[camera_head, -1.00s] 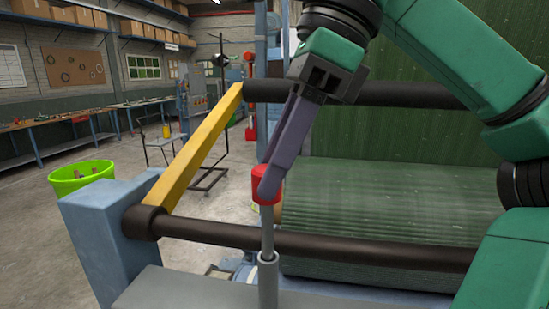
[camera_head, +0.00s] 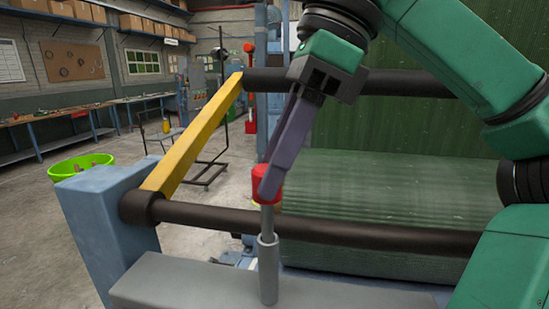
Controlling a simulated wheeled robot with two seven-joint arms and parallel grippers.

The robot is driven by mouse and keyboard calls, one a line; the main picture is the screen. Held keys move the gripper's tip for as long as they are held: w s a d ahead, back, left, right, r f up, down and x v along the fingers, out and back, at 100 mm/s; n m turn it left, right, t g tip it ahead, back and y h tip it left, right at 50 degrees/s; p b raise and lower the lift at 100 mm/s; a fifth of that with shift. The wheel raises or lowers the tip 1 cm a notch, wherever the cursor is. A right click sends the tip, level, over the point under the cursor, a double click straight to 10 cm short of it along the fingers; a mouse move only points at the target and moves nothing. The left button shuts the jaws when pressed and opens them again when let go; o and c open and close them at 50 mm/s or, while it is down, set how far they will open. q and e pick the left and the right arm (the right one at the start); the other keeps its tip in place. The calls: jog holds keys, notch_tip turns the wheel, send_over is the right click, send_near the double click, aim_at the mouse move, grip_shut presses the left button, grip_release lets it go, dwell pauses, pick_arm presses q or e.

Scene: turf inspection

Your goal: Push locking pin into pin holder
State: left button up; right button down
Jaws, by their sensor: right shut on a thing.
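The locking pin has a red cap (camera_head: 264,184) and a grey metal shaft (camera_head: 267,219). It stands close to upright at the middle of the picture. The lower end of its shaft is inside the grey tubular pin holder (camera_head: 268,270), which rises from a grey beam. My right gripper (camera_head: 272,185) comes down from the upper right and is shut on the red cap; its purple-grey fingers partly cover the cap. My left gripper does not show.
A dark roller bar (camera_head: 330,229) crosses just behind the pin. A yellow bar (camera_head: 195,135) slopes up from a blue post (camera_head: 105,225) at left. The green turf roll (camera_head: 390,185) lies behind. A green bin (camera_head: 78,166) stands on the floor at far left.

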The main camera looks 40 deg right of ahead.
jog(key=shift+f+b, duration=1.2)
jog(key=shift+f, duration=0.4)
jog(key=shift+c, duration=2.1)
grip_release()
jog(key=p+v, duration=0.8)
jog(key=v, duration=0.6)
jog(key=shift+s+r+p, duration=0.2)
jog(key=shift+r+p, duration=0.1)
jog(key=shift+w, duration=0.15)
